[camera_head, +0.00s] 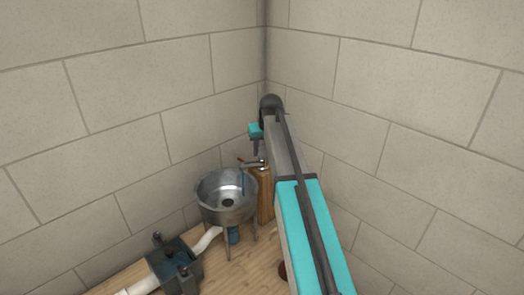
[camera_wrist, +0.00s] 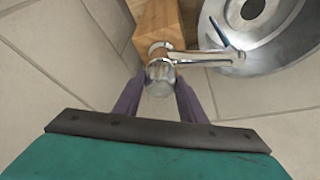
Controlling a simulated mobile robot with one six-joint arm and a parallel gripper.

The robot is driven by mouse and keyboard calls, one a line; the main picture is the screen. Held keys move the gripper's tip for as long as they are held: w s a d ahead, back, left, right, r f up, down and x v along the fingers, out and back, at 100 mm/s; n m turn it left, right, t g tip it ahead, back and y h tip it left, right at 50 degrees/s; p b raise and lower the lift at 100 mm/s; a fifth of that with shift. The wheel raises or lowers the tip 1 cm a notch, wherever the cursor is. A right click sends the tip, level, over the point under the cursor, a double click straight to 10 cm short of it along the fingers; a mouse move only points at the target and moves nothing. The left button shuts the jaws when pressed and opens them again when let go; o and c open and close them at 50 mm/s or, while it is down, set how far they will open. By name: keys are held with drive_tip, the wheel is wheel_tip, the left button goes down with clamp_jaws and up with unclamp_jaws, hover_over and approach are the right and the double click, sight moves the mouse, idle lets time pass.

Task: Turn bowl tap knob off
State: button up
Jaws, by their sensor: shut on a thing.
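The bowl tap (camera_wrist: 195,57) is a chrome tap mounted on a wooden post (camera_wrist: 162,22), with its spout reaching right over the metal bowl. Its round chrome knob (camera_wrist: 160,75) faces my gripper in the wrist view. My gripper (camera_wrist: 159,90) has its two purple fingers on either side of the knob, closed on it. In the head view my gripper (camera_head: 256,148) is at the tap (camera_head: 252,164), beside the wall corner, and its fingertips are small there. A thin blue lever-like piece (camera_wrist: 220,32) rises near the spout's end.
The metal bowl (camera_head: 208,190) stands on legs left of the post (camera_head: 264,197). A white pipe (camera_head: 208,240) runs from below it to a dark clamp-like block (camera_head: 174,266) on the wooden surface (camera_head: 237,268). Tiled walls (camera_head: 180,130) meet close behind the tap.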

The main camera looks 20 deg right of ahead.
drive_tip(key=shift+m, duration=0.3)
drive_tip(key=m+b, duration=0.1)
drive_tip(key=m+h+b, duration=0.1)
drive_tip(key=m, duration=0.1)
drive_tip(key=shift+w+a+f+m+h, duration=0.1)
drive_tip(key=shift+m+h, duration=0.2)
drive_tip(key=m+g+h+b, duration=0.1)
drive_tip(key=m+b, duration=0.1)
drive_tip(key=m, duration=0.2)
drive_tip(key=shift+w, duration=0.1)
drive_tip(key=m+g+h+b, duration=0.1)
drive_tip(key=m+b, duration=0.1)
drive_tip(key=m, duration=0.2)
drive_tip(key=shift+g, duration=0.3)
drive_tip(key=shift+m+g+h+b, duration=0.3)
drive_tip(key=shift+m+g+b, duration=0.35)
drive_tip(key=shift+m, duration=0.55)
drive_tip(key=o, duration=1.1)
drive_tip(key=shift+c, duration=0.2)
